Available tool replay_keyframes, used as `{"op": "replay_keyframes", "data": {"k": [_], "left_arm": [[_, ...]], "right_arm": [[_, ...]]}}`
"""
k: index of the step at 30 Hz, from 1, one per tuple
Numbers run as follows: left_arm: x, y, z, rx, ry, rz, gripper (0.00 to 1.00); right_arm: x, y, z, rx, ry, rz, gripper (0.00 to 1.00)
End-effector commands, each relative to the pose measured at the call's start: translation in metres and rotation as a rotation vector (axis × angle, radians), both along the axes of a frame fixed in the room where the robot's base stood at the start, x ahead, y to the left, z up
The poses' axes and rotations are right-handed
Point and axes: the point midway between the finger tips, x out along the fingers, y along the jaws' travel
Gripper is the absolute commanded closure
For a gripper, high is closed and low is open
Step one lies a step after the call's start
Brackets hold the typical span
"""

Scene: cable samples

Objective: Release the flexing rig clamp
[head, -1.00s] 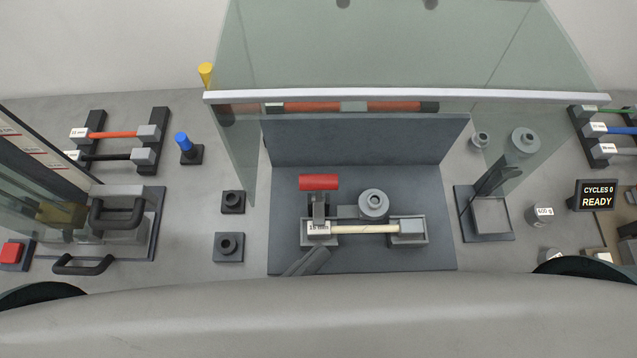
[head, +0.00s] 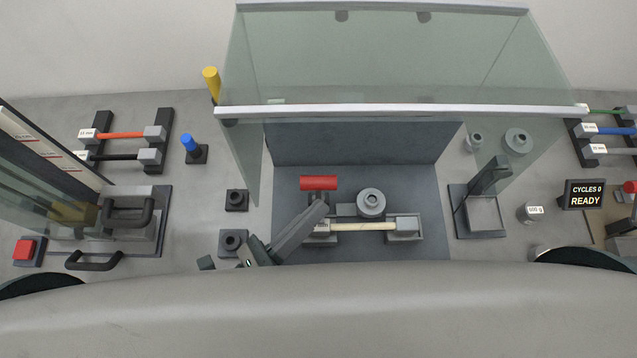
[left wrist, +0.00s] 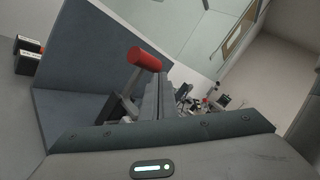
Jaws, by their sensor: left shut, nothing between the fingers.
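The flexing rig clamp has a red handle (head: 319,183), which sits at the back left of the rig under the raised clear guard (head: 400,55). A pale cable sample (head: 362,227) lies across the rig's two grey holders. My left gripper (head: 322,207) is shut and empty, with its fingertips just in front of the red handle in the head view and partly covering the clamp's lever and the left holder. In the left wrist view the red handle (left wrist: 145,59) stands upper left of the fingers (left wrist: 155,98); I cannot tell whether they touch the lever. My right gripper is not in view.
A grey knob (head: 371,202) stands right of the clamp. Sockets (head: 236,199) and a blue peg (head: 190,147) lie to the left, a weight stand (head: 481,215) to the right.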

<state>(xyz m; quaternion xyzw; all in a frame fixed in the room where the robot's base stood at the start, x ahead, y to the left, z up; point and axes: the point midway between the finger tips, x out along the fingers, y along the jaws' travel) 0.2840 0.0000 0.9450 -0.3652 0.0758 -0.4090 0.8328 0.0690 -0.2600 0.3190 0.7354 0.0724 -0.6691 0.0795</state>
Motion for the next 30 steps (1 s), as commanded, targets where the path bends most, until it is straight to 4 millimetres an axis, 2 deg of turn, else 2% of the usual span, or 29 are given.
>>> {"op": "replay_keyframes", "data": {"k": [15,30], "left_arm": [[0.0003,0.0,-0.0002,0.0,0.0,0.0,1.0],[0.0003,0.0,-0.0002,0.0,0.0,0.0,1.0]], "right_arm": [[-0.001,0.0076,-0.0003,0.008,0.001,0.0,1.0],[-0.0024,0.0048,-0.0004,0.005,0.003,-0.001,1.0]]}}
